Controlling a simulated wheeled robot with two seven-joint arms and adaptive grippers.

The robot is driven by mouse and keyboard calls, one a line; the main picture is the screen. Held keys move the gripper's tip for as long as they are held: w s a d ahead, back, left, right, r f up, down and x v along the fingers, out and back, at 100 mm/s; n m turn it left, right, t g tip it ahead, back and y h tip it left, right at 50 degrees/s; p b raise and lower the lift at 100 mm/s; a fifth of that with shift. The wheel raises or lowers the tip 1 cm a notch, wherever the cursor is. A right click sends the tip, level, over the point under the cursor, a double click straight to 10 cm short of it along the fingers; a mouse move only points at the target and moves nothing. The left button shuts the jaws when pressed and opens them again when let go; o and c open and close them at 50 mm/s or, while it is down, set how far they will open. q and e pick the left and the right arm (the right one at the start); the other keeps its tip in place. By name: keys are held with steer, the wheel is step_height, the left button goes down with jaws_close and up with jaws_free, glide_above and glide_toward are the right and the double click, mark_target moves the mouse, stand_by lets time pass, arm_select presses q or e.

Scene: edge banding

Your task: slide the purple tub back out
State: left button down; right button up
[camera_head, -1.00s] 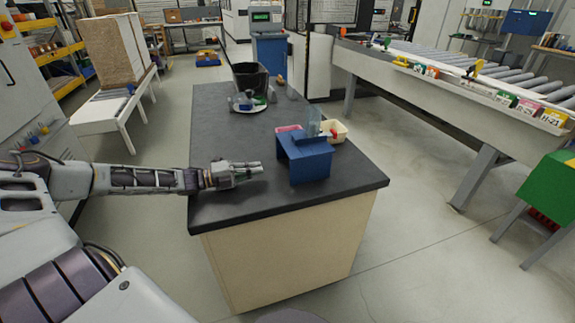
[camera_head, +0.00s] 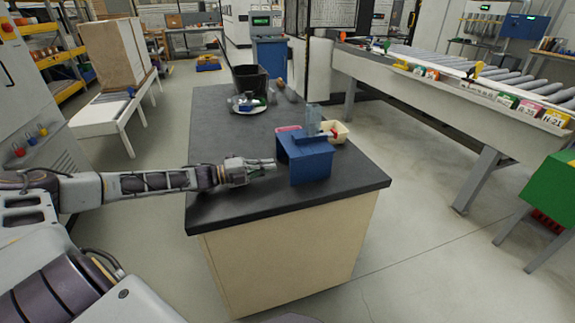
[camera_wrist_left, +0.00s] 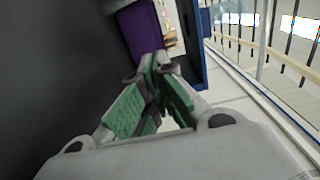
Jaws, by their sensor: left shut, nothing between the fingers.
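The purple tub (camera_wrist_left: 140,32) shows in the left wrist view as a purple face just beyond my fingertips, beside a blue panel of the blue box-like housing (camera_wrist_left: 190,45). In the head view I cannot make out the tub; the blue housing (camera_head: 308,162) stands on the dark worktop (camera_head: 235,205) near its front right. My left gripper (camera_head: 270,166) is low over the worktop, just left of the housing, pointing at it. In the wrist view its green-padded fingers (camera_wrist_left: 160,80) are shut and empty. Whether they touch the tub I cannot tell. My right gripper is out of view.
Behind the housing are a pink item (camera_head: 288,129), a clear upright piece (camera_head: 313,119) and a cream bin (camera_head: 336,132). A black bucket (camera_head: 250,78) and a plate with small items (camera_head: 249,106) stand farther back. The front left worktop is clear.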

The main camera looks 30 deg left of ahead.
arm_select(q)
steer(key=shift+b+x, duration=0.35)
steer(key=shift+x, duration=2.25)
steer(key=shift+w+d+b, duration=0.15)
steer(key=shift+d+b, duration=0.05)
steer(key=shift+b, duration=0.1)
steer(key=shift+w+d, duration=0.4)
steer(key=shift+w, duration=0.05)
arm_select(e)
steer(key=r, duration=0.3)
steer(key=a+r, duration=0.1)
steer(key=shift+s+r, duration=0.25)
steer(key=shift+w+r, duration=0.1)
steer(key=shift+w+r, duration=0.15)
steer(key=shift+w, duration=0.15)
arm_select(q)
steer(key=shift+w+d, duration=0.1)
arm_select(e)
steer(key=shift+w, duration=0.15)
